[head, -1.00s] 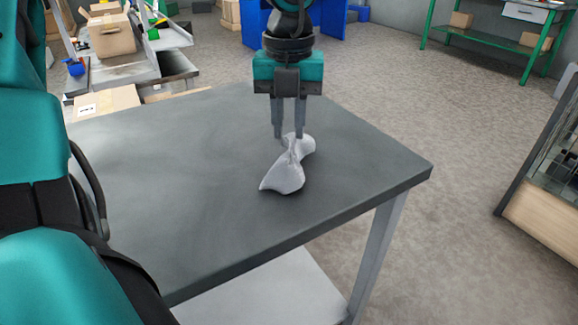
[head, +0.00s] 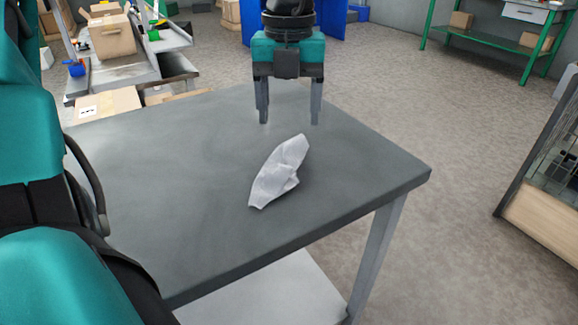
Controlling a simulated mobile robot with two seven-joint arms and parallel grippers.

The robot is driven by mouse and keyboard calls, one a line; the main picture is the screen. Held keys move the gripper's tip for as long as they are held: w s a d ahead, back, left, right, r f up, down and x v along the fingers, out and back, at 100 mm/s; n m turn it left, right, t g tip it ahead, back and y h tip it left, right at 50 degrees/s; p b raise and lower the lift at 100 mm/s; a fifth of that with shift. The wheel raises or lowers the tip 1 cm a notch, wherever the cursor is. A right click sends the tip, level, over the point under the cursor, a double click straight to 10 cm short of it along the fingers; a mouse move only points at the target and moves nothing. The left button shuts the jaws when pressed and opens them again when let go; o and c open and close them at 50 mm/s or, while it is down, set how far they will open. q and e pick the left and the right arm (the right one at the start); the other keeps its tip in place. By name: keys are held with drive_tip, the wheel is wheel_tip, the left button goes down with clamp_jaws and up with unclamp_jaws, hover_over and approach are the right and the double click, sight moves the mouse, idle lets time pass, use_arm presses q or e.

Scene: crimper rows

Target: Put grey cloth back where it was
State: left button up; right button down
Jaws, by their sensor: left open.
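The grey cloth (head: 277,172) lies crumpled on the dark grey table top (head: 180,190), right of the table's middle. My left gripper (head: 290,120) is above the table, beyond the cloth in the head view. Its fingers point down, are spread apart and hold nothing. It is clear of the cloth. My right gripper is not in view.
The table's right corner and front edge are close to the cloth. The table top around the cloth is bare. Cardboard boxes (head: 112,38) and a cart stand behind at the left. A green-framed workbench (head: 470,42) stands at the far right. A glass-fronted cabinet (head: 548,185) is at the right edge.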

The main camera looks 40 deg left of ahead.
use_arm(q)
wheel_tip(320, 180, up, 10)
drive_tip(key=p, duration=0.2)
drive_tip(key=shift+f, duration=0.2)
